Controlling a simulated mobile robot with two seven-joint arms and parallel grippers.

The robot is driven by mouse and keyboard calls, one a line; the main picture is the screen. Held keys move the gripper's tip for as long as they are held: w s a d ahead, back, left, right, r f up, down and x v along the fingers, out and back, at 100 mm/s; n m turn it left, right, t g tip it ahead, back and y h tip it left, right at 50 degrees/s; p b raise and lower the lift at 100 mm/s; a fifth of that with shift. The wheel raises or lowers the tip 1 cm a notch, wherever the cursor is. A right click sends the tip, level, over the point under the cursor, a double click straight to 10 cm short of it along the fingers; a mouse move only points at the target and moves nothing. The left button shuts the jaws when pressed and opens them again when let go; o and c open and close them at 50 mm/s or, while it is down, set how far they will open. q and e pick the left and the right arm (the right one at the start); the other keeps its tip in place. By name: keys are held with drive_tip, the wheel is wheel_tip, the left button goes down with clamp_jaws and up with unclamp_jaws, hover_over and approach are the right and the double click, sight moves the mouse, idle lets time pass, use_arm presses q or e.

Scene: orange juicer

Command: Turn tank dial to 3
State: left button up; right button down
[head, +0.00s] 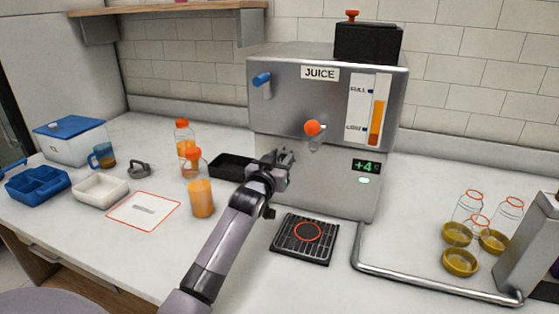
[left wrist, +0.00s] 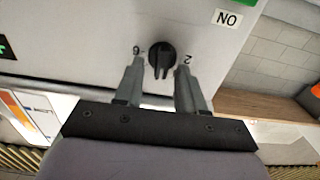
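The tank dial (left wrist: 161,56) is a small round black knob on the juice machine's front, with digits printed beside it: a 2 on its right and what looks like a 6 on its left in the left wrist view. The dial's ridge runs up and down in that picture. My left gripper (left wrist: 161,72) is open, with one finger on each side of the dial; I cannot tell if they touch it. In the head view my left gripper (head: 283,160) is at the lower front of the juice machine (head: 285,110) and hides the dial. My right gripper is not in view.
An orange-tipped tap (head: 313,129) sticks out just right of my gripper, above a drip grate (head: 290,252). Orange bottles (head: 201,198) and a black tray (head: 228,172) stand to the left. Jars (head: 468,205) stand at the right.

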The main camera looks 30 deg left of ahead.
use_arm(q)
drive_tip(key=c, duration=0.7)
drive_tip(key=n, duration=0.1)
drive_tip(key=n+p, duration=0.1)
drive_tip(key=n, duration=0.1)
drive_tip(key=n+p, duration=0.1)
drive_tip(key=shift+s+a, duration=0.1)
drive_tip(key=shift+a, duration=0.15)
drive_tip(key=shift+a+f+n+p, duration=0.15)
drive_tip(key=shift+n+p, duration=0.3)
drive_tip(key=shift+n, duration=0.7)
drive_tip(key=shift+a+f+n+p, duration=0.1)
drive_tip(key=shift+n+p, duration=0.3)
drive_tip(key=shift+n, duration=0.75)
drive_tip(key=o, duration=0.7)
